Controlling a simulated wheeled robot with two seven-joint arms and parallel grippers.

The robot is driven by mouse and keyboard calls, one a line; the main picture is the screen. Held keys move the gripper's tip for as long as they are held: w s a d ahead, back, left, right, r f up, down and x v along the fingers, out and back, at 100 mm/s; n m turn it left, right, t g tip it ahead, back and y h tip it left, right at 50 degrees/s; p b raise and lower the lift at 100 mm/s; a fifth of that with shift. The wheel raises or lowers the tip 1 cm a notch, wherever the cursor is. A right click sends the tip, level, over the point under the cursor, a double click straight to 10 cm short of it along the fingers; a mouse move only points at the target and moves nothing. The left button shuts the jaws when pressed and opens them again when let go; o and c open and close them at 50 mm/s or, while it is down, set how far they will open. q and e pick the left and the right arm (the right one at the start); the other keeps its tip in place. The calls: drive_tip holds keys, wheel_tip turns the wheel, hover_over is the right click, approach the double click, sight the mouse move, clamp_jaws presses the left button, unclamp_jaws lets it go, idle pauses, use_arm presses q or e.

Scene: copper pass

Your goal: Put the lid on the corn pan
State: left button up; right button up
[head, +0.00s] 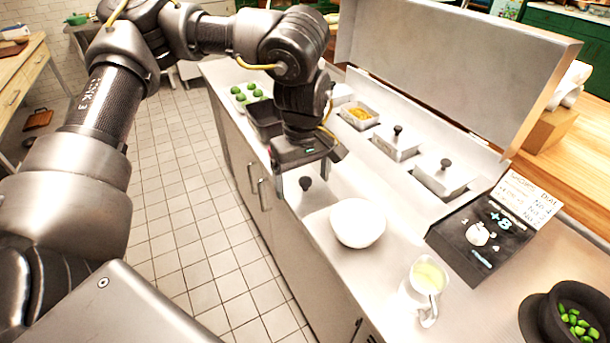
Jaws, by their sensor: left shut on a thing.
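The corn pan (358,113) is a small metal pan in the counter's row of pans. It is uncovered and yellow corn shows inside. A metal lid (316,199) with a black knob shows under my left gripper (305,178), nearer the counter's front edge than the corn pan. My left gripper points down and is shut on the lid; exactly where the fingers touch it is hard to see. Whether the lid touches the counter I cannot tell. My right gripper is out of view.
Two lidded pans (396,143) (441,178) sit right of the corn pan. A raised metal cover (455,62) stands behind.

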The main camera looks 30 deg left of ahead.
use_arm(q)
drive_tip(key=s+d+m, duration=0.2)
drive_tip(key=d+m, duration=0.4)
drive_tip(key=d, duration=0.3)
drive_tip(key=s+d+r+m, duration=0.1)
drive_tip(key=s+d+m, duration=0.1)
drive_tip(key=d+m, duration=0.4)
drive_tip(key=d, duration=0.2)
drive_tip(key=shift+s+d+r, duration=0.15)
drive_tip(key=shift+d+r, duration=0.15)
drive_tip(key=shift+d, duration=0.05)
drive_tip(key=shift+d, duration=0.15)
